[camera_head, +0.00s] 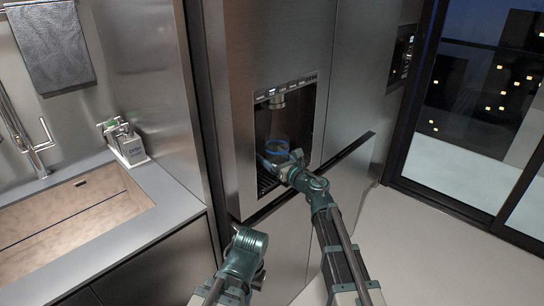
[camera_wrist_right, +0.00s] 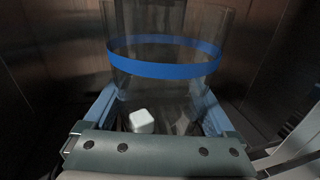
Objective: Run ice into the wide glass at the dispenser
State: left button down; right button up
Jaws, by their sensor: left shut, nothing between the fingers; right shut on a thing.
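The wide glass (camera_wrist_right: 165,70) is clear with a blue band around it. In the right wrist view it stands between the fingers of my right gripper (camera_wrist_right: 158,125), which is shut on it. One whitish ice cube (camera_wrist_right: 142,121) shows low in the glass. In the head view the glass (camera_head: 277,146) is in the recess of the dispenser (camera_head: 286,125), below the spout (camera_head: 277,101), and my right gripper (camera_head: 282,164) reaches in. My left gripper (camera_head: 250,243) is shut and empty, low in front of the fridge; its fingertips are hard to make out.
A row of small buttons (camera_head: 290,87) runs along the top of the recess. A counter with a sink (camera_head: 70,215), a tap (camera_head: 25,140) and a soap bottle holder (camera_head: 127,145) is at the left. Open floor (camera_head: 420,250) and a glass door are at the right.

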aim_at(283, 162)
jog(key=shift+a, duration=0.1)
jog(key=shift+w+d+v, duration=0.1)
jog(key=shift+d+v, duration=0.05)
jog(key=shift+v, duration=0.65)
jog(key=shift+w+d+v, duration=0.1)
jog(key=shift+d+v, duration=0.05)
jog(key=shift+v, duration=0.65)
jog(key=shift+w+d+v, duration=0.1)
jog(key=shift+d+v, duration=0.05)
jog(key=shift+v, duration=0.65)
jog(key=shift+s, duration=0.1)
jog(key=w+d+v, duration=0.1)
jog(key=v, duration=0.8)
jog(key=shift+s+d, duration=0.2)
jog(key=shift+d, duration=0.35)
